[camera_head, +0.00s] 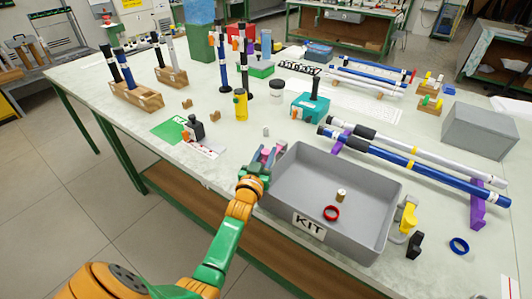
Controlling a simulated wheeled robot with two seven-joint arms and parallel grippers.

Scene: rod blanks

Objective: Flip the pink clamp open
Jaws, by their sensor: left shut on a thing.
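The pink clamp (267,154) stands near the front edge of the table, just left of the grey KIT tray. My left gripper (261,167) reaches it from the front and is shut on it. The jaws and wrist hide the clamp's lower part, and it is too small to tell how far its arm is flipped. My right gripper is not in view.
The grey KIT tray (281,184) holds a red ring (332,213) and a small brass piece (341,195). A yellow clamp (408,216), a black clamp (414,244) and a blue ring (459,246) lie to its right. A black block (195,129) stands left of my gripper.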

